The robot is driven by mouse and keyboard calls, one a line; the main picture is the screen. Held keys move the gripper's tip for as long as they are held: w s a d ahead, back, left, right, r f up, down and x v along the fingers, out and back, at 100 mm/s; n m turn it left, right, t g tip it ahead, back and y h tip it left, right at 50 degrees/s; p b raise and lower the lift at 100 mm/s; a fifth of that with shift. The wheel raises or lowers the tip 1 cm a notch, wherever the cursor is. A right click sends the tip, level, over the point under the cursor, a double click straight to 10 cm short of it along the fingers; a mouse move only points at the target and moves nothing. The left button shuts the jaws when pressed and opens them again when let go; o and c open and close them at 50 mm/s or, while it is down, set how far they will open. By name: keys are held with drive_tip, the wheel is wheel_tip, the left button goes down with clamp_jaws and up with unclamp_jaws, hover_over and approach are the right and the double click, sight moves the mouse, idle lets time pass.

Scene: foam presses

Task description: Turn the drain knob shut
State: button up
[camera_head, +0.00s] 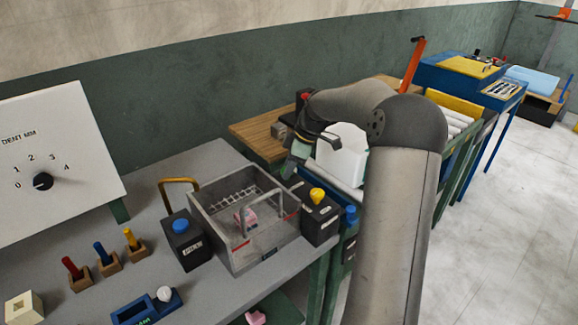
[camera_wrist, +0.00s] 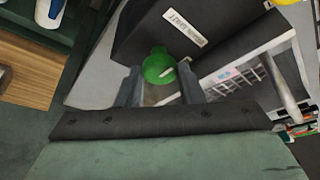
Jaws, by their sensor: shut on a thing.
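A round green knob (camera_wrist: 155,64) with a pale pointer mark sits on the side of a black box (camera_wrist: 143,32) in the wrist view. The white label beside it is too small to read surely. My gripper (camera_wrist: 160,88) has its two fingers on either side of the knob and is shut on it. In the head view my gripper (camera_head: 291,168) reaches down behind the black box with the yellow knob (camera_head: 317,195). The green knob is not clearly visible there.
A grey metal wash tank (camera_head: 228,244) with a raised handle stands beside the black box. A blue-knobbed box (camera_head: 183,241) is on its left. A white container (camera_head: 341,152) stands close behind my arm.

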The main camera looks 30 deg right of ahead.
drive_tip(key=o, duration=1)
drive_tip(key=shift+c, duration=0.2)
drive_tip(key=b+v, duration=0.1)
drive_tip(key=v, duration=1.6)
drive_tip(key=shift+r, duration=0.25)
